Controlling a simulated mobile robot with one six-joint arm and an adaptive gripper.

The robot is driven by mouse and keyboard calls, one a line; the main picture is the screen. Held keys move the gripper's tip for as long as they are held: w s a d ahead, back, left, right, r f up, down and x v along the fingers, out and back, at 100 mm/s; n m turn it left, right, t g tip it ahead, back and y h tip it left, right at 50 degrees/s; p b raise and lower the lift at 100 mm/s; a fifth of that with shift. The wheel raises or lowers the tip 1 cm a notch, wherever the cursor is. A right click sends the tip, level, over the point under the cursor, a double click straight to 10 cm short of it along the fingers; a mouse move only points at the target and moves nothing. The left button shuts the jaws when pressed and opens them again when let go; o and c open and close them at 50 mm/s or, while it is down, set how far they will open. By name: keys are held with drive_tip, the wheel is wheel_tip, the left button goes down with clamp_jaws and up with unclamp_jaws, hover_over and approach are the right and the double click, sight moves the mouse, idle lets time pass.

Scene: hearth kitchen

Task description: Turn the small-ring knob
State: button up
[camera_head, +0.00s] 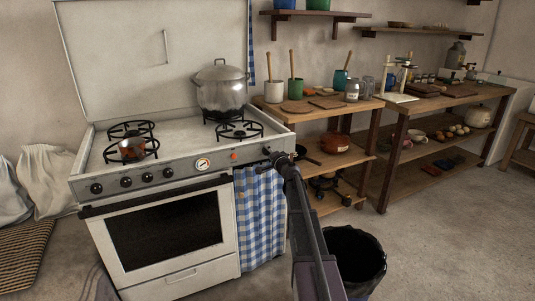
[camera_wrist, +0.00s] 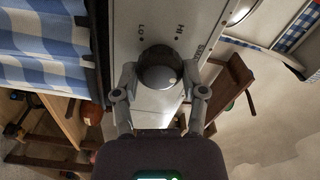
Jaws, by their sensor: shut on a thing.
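The small-ring knob (camera_wrist: 160,66) is dark and round in the wrist view, on the white stove panel beside the LO and HI marks. My gripper (camera_wrist: 160,76) has one finger on each side of it and is shut on it. In the head view my gripper (camera_head: 276,158) is at the right end of the stove's front panel (camera_head: 218,161) and mostly hides this knob. The knob's pointer cannot be made out.
Several other black knobs (camera_head: 147,177), a dial (camera_head: 202,163) and a red button (camera_head: 233,155) line the panel. A steel pot (camera_head: 221,90) stands at the back of the stove. A blue checked cloth (camera_head: 260,215) hangs below my gripper. A dark bin (camera_head: 356,262) stands right of my arm.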

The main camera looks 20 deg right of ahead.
drive_tip(key=shift+w, duration=0.1)
idle(0.4)
drive_tip(key=o, duration=1.1)
drive_tip(key=shift+o, duration=0.2)
drive_tip(key=shift+s, duration=0.2)
drive_tip(key=s, duration=1.1)
drive_tip(key=shift+s+d, duration=0.2)
drive_tip(key=shift+s, duration=0.15)
drive_tip(key=shift+a, duration=0.1)
